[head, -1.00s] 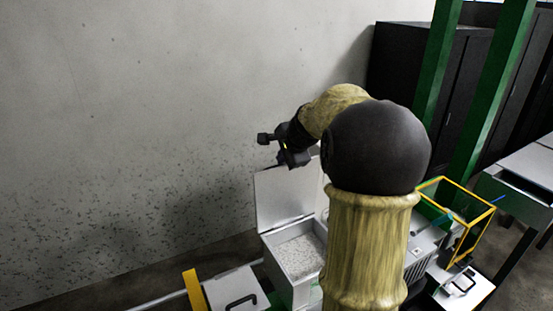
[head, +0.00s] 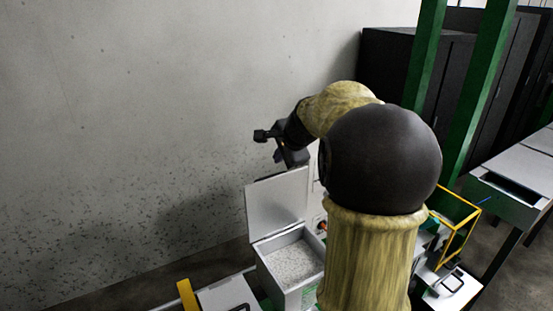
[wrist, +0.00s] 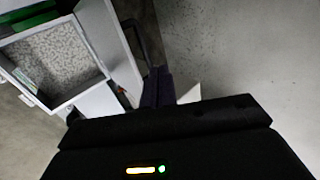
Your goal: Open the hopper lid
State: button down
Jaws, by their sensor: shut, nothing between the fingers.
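The hopper (head: 284,268) is a white box with an open top and pale speckled granules (head: 295,262) inside. Its lid (head: 277,203) is a flat grey-white panel that stands upright along the back edge. The hopper also shows at the upper left of the wrist view (wrist: 92,88), with the lid (wrist: 112,48) edge-on beside it. My gripper (head: 291,157) is just above the lid's top edge in the head view. In the wrist view its dark fingers (wrist: 158,86) are together and empty, close beside the lid. Whether they touch it I cannot tell.
A speckled grey wall (head: 140,130) rises behind the hopper. A white case with a black handle and a yellow strip (head: 187,294) stand at the lower left. A yellow-framed box (head: 458,222) is at the right. My arm hides the area right of the hopper.

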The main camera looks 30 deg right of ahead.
jog(key=v, duration=0.3)
jog(key=shift+w+r+p, duration=0.1)
jog(key=shift+w+p, duration=0.05)
jog(key=shift+p, duration=0.25)
